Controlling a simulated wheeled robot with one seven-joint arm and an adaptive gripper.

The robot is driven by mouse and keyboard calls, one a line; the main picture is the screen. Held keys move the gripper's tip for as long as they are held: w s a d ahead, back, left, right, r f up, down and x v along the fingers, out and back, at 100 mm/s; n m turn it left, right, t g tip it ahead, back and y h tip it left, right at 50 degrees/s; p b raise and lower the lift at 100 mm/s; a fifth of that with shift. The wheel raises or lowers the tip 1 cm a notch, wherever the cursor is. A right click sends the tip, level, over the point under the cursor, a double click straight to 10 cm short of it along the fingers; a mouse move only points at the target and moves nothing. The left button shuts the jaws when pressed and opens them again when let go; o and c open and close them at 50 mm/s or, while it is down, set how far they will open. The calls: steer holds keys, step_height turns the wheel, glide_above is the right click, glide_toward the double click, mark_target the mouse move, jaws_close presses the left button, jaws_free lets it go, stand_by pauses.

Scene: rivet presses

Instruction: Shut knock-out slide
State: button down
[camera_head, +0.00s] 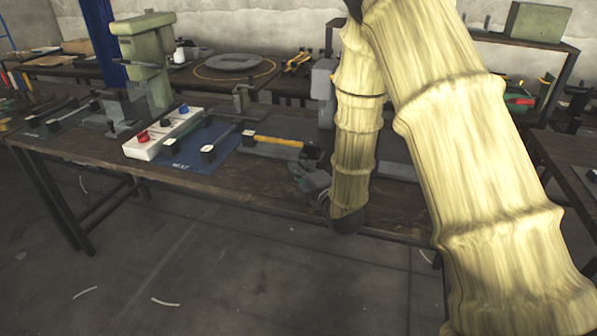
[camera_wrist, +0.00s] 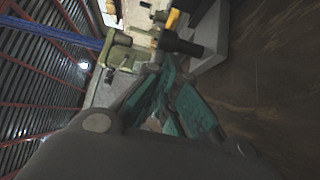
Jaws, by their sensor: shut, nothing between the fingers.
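A yellow bar (camera_head: 275,140) with a black end block (camera_head: 311,151) lies on a grey base on the workbench; I take it for the knock-out slide, but no label shows. In the wrist view a yellow piece (camera_wrist: 173,19) and a black knob (camera_wrist: 181,44) stand beyond the fingers. My gripper (camera_head: 308,180) is at the bench's front side, just below and in front of the black end block. Its teal fingers (camera_wrist: 168,104) are shut and empty, and they look apart from the knob. My arm hides the bench to the right.
On the workbench (camera_head: 250,185) are a white box (camera_head: 150,146) with red and blue knobs, a blue mat (camera_head: 190,165), other black-handled slides (camera_head: 205,153) and a green press (camera_head: 148,60). A grey upright block (camera_head: 323,92) stands behind my gripper.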

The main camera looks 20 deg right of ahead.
mark_target(310, 147)
steer(key=w+d, duration=0.2)
steer(key=w, duration=0.1)
steer(key=w+d+b, duration=0.1)
steer(key=w+d, duration=0.1)
steer(key=w, duration=0.1)
steer(key=w+d+b, duration=0.1)
steer(key=w+d, duration=0.1)
steer(key=w, duration=0.1)
steer(key=shift+w+d, duration=0.35)
steer(key=shift+w, duration=0.05)
steer(key=shift+s, duration=0.1)
